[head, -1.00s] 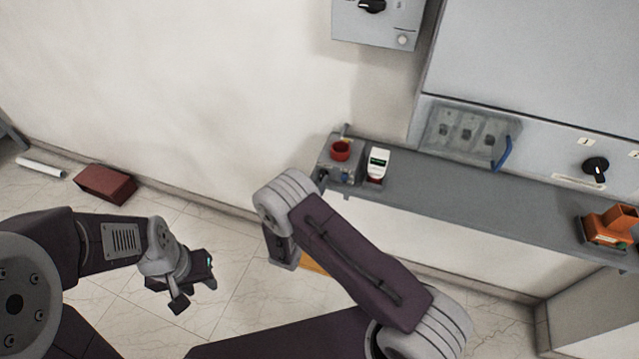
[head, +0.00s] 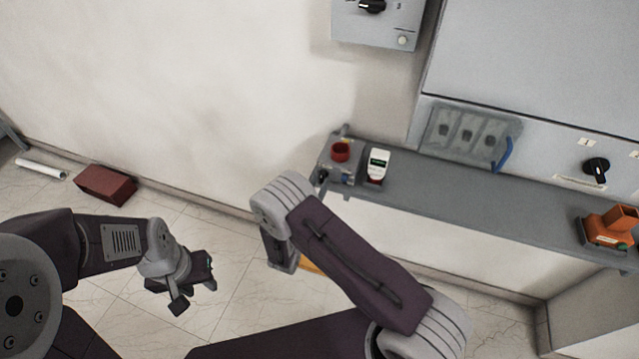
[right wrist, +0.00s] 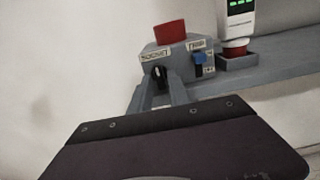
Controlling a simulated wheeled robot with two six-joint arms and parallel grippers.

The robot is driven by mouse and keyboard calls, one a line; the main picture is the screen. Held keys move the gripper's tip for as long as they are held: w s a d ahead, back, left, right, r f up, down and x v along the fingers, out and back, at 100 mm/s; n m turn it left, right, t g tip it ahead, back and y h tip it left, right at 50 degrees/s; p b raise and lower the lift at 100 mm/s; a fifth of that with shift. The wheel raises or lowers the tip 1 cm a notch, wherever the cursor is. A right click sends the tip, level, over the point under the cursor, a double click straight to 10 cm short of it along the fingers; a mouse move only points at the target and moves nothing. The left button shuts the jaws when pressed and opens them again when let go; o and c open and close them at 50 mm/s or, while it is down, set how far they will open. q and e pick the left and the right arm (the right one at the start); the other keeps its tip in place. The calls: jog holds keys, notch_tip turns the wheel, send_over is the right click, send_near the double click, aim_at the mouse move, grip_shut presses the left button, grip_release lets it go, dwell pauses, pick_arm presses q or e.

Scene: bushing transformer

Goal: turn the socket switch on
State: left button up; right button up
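The socket switch is a black knob (right wrist: 160,75) under a "SOCKET" label on a grey box (right wrist: 178,53) with a red round top; its pale mark looks roughly upright. In the head view this box (head: 352,168) stands at the left end of the grey shelf. My right gripper (right wrist: 161,92) is open, with its two grey fingers just below and either side of the knob; I cannot tell whether they touch it. In the head view the right gripper is not clearly seen. My left gripper (head: 196,289) is open and empty, above the floor, far from the box.
A blue switch (right wrist: 199,57) sits right of the knob. A white meter (head: 378,164) stands on the shelf (head: 450,197) beside the box. An orange device (head: 608,228) is at the far right.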

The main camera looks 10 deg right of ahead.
jog(key=v, duration=0.8)
jog(key=shift+s+b, duration=0.15)
jog(key=shift+b, duration=0.25)
jog(key=shift+a, duration=0.15)
